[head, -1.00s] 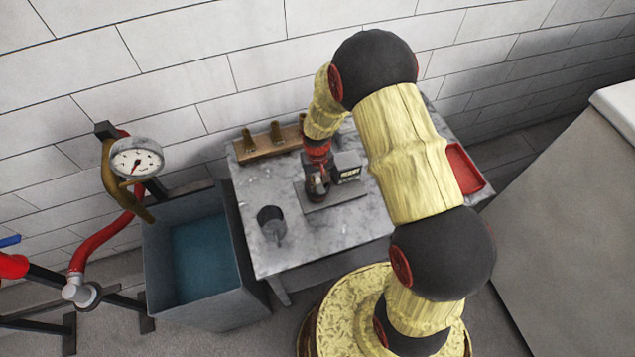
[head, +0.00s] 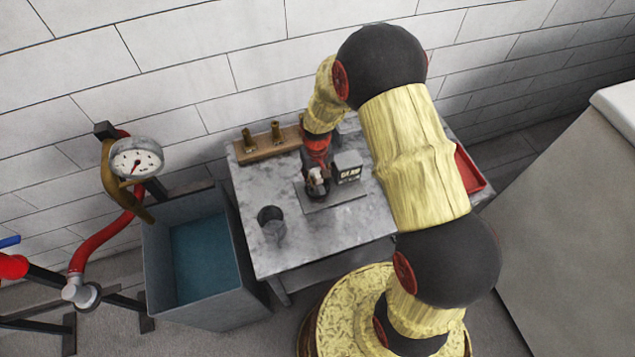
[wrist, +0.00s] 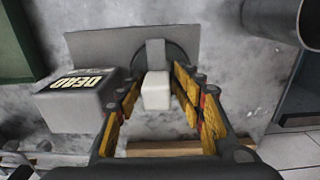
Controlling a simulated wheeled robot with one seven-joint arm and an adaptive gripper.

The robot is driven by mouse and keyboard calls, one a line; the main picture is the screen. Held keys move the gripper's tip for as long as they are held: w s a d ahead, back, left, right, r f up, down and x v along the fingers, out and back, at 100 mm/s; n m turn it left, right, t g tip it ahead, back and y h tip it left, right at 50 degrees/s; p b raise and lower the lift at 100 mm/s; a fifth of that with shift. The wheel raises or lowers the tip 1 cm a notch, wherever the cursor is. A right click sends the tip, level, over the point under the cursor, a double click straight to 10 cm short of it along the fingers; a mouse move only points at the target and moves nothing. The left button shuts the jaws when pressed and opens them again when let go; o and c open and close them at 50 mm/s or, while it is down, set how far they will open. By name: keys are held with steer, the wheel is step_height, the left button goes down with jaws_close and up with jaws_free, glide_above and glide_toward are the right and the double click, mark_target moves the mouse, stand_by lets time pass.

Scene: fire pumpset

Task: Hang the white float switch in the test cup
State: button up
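The white float switch (wrist: 156,92) shows in the wrist view as a pale block between the fingertips. A grey strip rises behind the block.
A dark grey cup (head: 272,222) stands on the marble table at left. A wooden rack (head: 262,148) with brass pieces is behind; a red tray (head: 467,168) lies right. A water tank (head: 205,262) adjoins the table.

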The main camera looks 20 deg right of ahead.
step_height(320, 180, up, 10)
steer(key=shift+f, duration=0.25)
steer(key=shift+s, duration=0.1)
stand_by(0.4)
steer(key=s+r+t+b, duration=0.5)
steer(key=s+r+b, duration=0.6)
steer(key=s+r, duration=0.7)
steer(key=s, duration=0.4)
steer(key=shift+r+t, duration=0.3)
